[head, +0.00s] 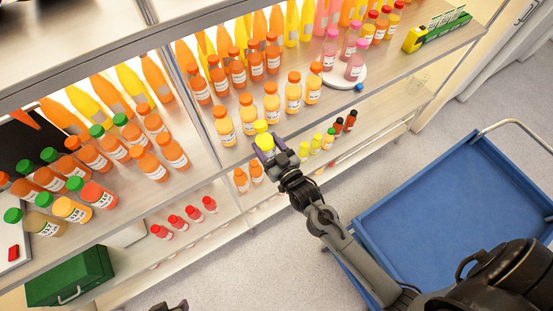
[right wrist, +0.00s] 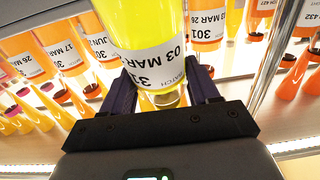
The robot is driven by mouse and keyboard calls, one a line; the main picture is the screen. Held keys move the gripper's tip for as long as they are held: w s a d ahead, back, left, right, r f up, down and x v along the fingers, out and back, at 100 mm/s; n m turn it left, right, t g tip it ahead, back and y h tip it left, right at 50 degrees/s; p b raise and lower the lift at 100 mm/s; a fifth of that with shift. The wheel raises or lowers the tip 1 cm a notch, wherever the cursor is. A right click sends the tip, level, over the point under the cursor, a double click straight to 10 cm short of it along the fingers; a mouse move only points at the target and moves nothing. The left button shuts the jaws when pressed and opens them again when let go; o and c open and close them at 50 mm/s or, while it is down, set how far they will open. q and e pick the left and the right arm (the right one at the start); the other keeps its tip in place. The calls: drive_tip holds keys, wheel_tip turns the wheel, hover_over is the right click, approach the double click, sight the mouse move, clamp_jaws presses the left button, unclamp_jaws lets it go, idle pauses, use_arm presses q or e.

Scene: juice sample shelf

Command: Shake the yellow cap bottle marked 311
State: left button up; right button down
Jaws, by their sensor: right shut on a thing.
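The yellow cap bottle (head: 262,128) is at the front edge of the middle shelf, in my right gripper (head: 272,150). In the right wrist view the bottle (right wrist: 148,25) holds yellow juice. Its white label reads "03 MAR" and a number starting with 31; the last digit is not clear. The dark fingers of my right gripper (right wrist: 162,90) are shut on the bottle from both sides. I cannot tell whether its base touches the shelf. A small dark part of my left gripper (head: 178,305) shows at the bottom edge, too little to tell its state.
Orange-capped bottles (head: 272,102) stand close behind on the shelf (head: 400,68). A round white stand (head: 345,77) holds pink bottles. Small bottles (head: 316,144) stand on the shelf below. A blue cart (head: 440,200) is at the right. Floor is clear in front of the shelves.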

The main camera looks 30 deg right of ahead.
sight(270, 150)
drive_tip(key=s, duration=0.4)
drive_tip(key=shift+s+f, duration=0.3)
drive_tip(key=shift+s, duration=0.1)
drive_tip(key=w, duration=0.5)
drive_tip(key=shift+w+r, duration=0.25)
drive_tip(key=s, duration=0.7)
drive_tip(key=shift+s+f, duration=0.15)
drive_tip(key=shift+s, duration=0.25)
drive_tip(key=shift+w, duration=0.2)
drive_tip(key=shift+s, duration=0.15)
